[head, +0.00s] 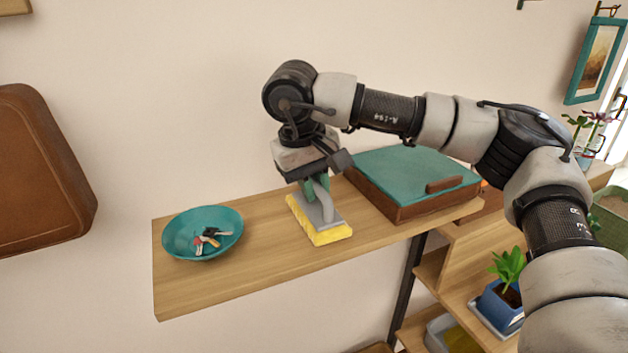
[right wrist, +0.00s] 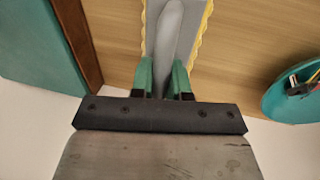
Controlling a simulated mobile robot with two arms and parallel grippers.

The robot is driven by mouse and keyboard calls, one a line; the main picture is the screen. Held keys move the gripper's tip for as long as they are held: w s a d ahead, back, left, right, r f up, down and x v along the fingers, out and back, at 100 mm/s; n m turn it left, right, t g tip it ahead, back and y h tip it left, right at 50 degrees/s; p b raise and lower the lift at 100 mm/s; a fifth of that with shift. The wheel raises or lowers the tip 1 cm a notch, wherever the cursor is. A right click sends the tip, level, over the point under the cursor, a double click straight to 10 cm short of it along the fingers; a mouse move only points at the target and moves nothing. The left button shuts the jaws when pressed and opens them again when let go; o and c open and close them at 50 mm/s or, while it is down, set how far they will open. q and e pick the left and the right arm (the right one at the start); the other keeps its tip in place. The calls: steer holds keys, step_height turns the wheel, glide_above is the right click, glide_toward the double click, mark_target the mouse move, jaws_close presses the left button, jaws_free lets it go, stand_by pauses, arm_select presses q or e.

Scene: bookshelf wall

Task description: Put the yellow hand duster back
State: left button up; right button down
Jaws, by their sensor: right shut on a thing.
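The yellow hand duster (head: 327,235) has a grey back and handle with a yellow fringe. In the head view it is at the middle of the wooden shelf (head: 270,268), between a teal bowl and a teal-lidded box. My right gripper (head: 318,190) is above it, with green fingers shut on its grey handle. The right wrist view shows the grey handle (right wrist: 172,40) between the two green fingertips (right wrist: 162,80), with yellow edging on both sides. The duster looks flat and at the shelf surface; I cannot tell whether it touches. My left gripper is not in view.
The teal bowl (head: 177,236) with keys stands to the left on the shelf. The brown box (head: 410,208) with a teal lid stands close on the right. A potted plant (head: 505,290) is on a lower shelf at right. Bare wood lies between bowl and duster.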

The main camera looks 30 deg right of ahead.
mark_target(300, 205)
steer(key=shift+f, duration=0.1)
steer(key=c, duration=1.1)
jaws_free()
step_height(300, 205, up, 12)
steer(key=a, duration=0.2)
steer(key=shift+a, duration=0.25)
